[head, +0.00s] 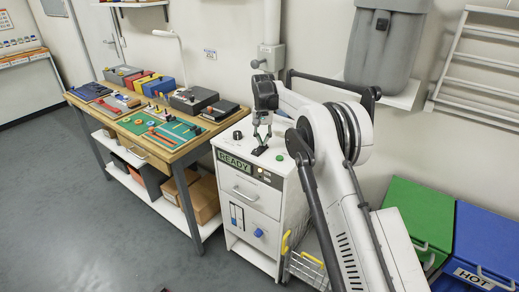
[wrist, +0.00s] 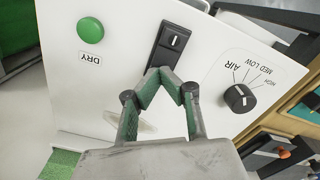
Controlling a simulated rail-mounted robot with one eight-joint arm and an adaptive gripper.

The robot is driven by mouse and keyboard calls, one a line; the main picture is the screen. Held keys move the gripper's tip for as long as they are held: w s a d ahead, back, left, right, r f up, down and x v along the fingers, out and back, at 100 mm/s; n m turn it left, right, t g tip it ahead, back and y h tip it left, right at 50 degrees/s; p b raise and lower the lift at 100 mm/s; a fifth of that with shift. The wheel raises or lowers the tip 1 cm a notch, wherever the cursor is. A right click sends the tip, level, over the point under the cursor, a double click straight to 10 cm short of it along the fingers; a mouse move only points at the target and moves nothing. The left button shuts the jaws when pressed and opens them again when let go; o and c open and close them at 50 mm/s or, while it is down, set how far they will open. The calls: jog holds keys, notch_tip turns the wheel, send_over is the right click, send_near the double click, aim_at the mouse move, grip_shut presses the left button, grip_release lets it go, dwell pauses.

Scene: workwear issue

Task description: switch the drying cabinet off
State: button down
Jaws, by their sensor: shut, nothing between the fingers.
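The white drying cabinet (head: 249,195) has a lit green READY sign (head: 234,162) on its front. On its top is a black rocker switch (wrist: 174,38) with a white line mark; it also shows in the head view (head: 259,151). My gripper (wrist: 172,74) is shut and empty, its fingertips together at the near end of the switch, hiding that end. I cannot tell whether they touch it. In the head view my gripper (head: 262,139) points down over the switch. A green DRY button (wrist: 90,30) is left of the switch, and a black AIR knob (wrist: 239,98) is right.
A workbench (head: 150,148) with tools and boxes stands left of the cabinet. A wire basket (head: 307,268) is at the cabinet's right side. Green (head: 420,212) and blue (head: 487,240) bins stand at the right. The floor in front is clear.

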jog(key=shift+f, duration=0.15)
jog(key=shift+r+p, duration=1.15)
jog(key=shift+r, duration=2.35)
